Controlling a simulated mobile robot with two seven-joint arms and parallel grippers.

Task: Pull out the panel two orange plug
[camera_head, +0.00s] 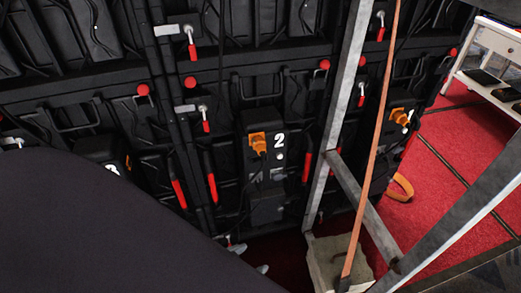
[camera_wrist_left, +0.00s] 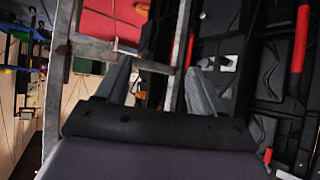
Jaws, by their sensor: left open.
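The panel two orange plug (camera_head: 258,143) sits in the black box marked "2" (camera_head: 262,185) in the middle of the head view, with a dark cable at it. My left arm covers the lower left of that view. The grey fingertips of my left gripper (camera_head: 250,258) show low, below the box and well apart from the plug. In the left wrist view my left gripper (camera_wrist_left: 160,82) is open, with nothing seen between its fingers. My right gripper is not in view.
A grey metal frame (camera_head: 337,120) and an orange strap (camera_head: 378,140) stand right of the plug, with a pale block (camera_head: 325,262) at the foot. Another orange plug (camera_head: 400,117) is farther right. Red handles line the wall. Red carpet (camera_head: 450,150) and a white table (camera_head: 500,40) lie right.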

